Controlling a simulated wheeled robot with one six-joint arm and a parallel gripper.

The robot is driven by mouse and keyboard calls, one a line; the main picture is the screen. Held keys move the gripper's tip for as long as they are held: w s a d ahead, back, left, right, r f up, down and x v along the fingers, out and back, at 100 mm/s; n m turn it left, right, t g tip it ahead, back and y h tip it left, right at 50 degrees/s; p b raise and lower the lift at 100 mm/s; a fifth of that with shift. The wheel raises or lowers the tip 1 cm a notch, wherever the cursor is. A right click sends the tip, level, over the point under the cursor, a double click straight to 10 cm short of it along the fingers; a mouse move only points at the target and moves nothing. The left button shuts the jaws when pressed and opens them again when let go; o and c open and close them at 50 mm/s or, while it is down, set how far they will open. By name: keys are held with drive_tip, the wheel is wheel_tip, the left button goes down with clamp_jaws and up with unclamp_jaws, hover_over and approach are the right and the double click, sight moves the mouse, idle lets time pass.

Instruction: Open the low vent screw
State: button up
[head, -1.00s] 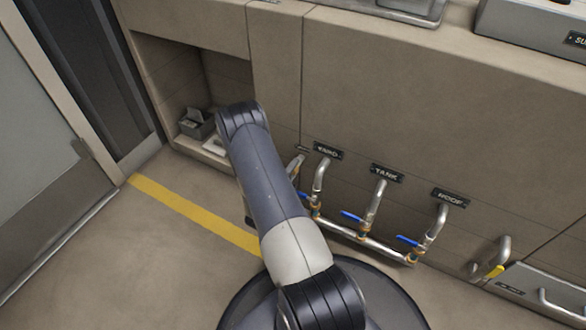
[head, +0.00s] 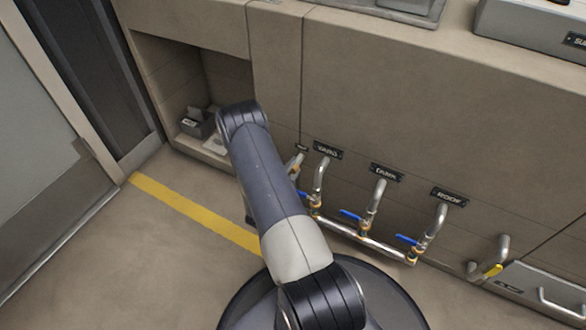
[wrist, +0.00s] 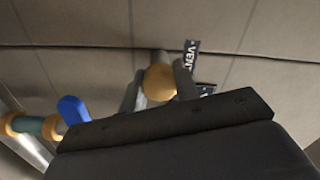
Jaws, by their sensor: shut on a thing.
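In the wrist view, a round brass-coloured vent screw (wrist: 160,82) sits at the end of a short grey pipe coming from the wall. A dark label reading VENT (wrist: 190,58) is beside it. My gripper (wrist: 158,86) has its two dark fingers on either side of the screw and is shut on it. In the head view the gripper and the screw are hidden behind my own arm.
In the wrist view a blue valve handle (wrist: 72,110) is close at the left. An open recess (head: 185,75) is at the left. A yellow line (head: 190,212) crosses the clear floor.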

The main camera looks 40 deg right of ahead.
drive_tip(key=o, duration=1)
drive_tip(key=shift+c, duration=0.2)
drive_tip(key=shift+a, duration=0.1)
drive_tip(key=p+v, duration=0.3)
drive_tip(key=v, duration=0.7)
drive_tip(key=shift+s+a, duration=0.15)
drive_tip(key=shift+a, duration=0.15)
drive_tip(key=shift+f, duration=0.1)
drive_tip(key=b+x, duration=0.3)
drive_tip(key=x, duration=0.8)
drive_tip(key=shift+a, duration=0.1)
